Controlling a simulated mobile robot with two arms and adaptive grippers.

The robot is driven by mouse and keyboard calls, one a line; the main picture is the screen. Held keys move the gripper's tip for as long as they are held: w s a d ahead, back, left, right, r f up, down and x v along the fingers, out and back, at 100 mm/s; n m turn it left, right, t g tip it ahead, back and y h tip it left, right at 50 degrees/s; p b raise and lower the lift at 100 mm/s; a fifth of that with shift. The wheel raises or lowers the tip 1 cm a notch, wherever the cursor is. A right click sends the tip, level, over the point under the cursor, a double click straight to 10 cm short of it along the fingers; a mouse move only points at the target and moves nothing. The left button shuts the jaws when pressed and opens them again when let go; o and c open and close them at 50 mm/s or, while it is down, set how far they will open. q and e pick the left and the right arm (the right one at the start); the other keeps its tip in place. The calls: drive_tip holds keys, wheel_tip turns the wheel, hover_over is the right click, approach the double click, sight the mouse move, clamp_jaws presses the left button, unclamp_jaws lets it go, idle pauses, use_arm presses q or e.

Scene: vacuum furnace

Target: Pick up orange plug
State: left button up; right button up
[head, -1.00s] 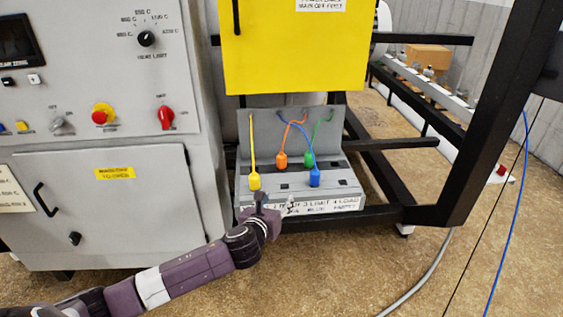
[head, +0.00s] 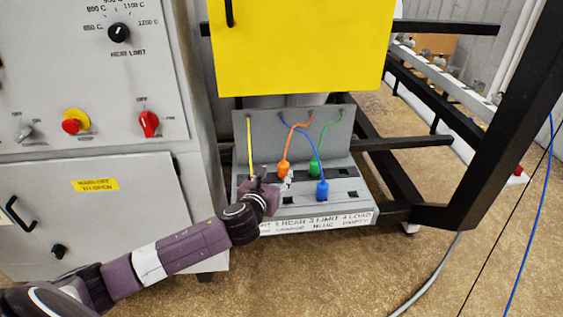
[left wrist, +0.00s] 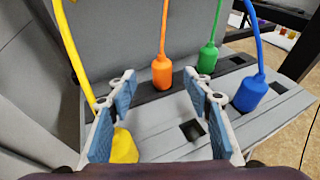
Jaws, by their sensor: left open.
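The orange plug (head: 283,169) stands upright in the back row of the grey socket panel (head: 348,214), with its orange cable rising behind it. In the left wrist view the orange plug (left wrist: 162,73) is ahead, between and beyond the fingers. My left gripper (head: 272,180) is open and empty, just in front of the orange plug and apart from it; it also shows in the left wrist view (left wrist: 160,108). The yellow plug (left wrist: 124,146) is close by the left finger, partly hidden. My right gripper is in neither view.
The green plug (head: 314,167) and blue plug (head: 322,190) stand to the right of the orange one. An empty socket (left wrist: 192,129) lies in front. A yellow box (head: 295,50) hangs above. The grey furnace cabinet (head: 120,200) is at left.

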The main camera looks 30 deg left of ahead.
sight(283, 165)
use_arm(q)
drive_tip(key=shift+w+a+f, duration=0.1)
drive_tip(key=shift+w+a, duration=0.1)
drive_tip(key=shift+w, duration=0.25)
drive_tip(key=shift+w+a+f, duration=0.1)
drive_tip(key=shift+w+a, duration=0.1)
drive_tip(key=shift+w, duration=0.5)
drive_tip(key=shift+w+d+r, duration=0.1)
drive_tip(key=shift+w+p, duration=0.3)
drive_tip(key=shift+w, duration=0.2)
drive_tip(key=x, duration=0.3)
drive_tip(key=shift+w+f, duration=0.25)
drive_tip(key=shift+f, duration=0.05)
drive_tip(key=shift+w+f, duration=0.1)
drive_tip(key=shift+w, duration=0.3)
drive_tip(key=c, duration=1)
clamp_jaws()
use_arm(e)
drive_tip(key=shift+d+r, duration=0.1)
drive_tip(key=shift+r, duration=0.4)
